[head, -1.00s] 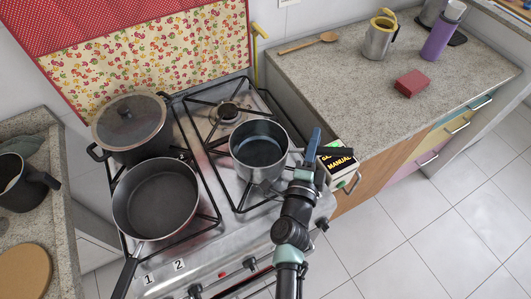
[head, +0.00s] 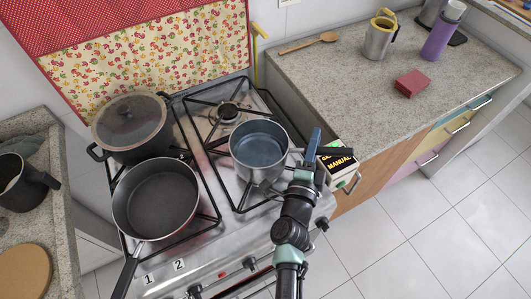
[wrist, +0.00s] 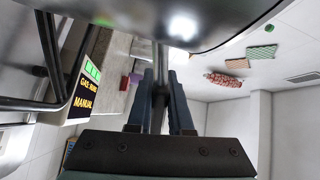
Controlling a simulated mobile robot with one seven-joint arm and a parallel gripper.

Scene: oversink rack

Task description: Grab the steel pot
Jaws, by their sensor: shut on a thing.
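The steel pot (head: 258,168) is over the front right burner of the stove, its open top facing up and its handle pointing right. It also shows in the wrist view (wrist: 190,25), filling the top edge. My gripper (head: 308,153) is at the pot's right side. In the wrist view my gripper (wrist: 161,85) has its two fingers closed around the pot's thin handle (wrist: 160,60). I cannot tell whether the pot's base touches the grate.
A black frying pan (head: 155,200) and a lidded dark pot (head: 128,125) stand close on the stove's left. A box marked MANUAL (head: 338,162) is right beside my gripper. The right counter (head: 340,85) has free room around a red block (head: 411,84).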

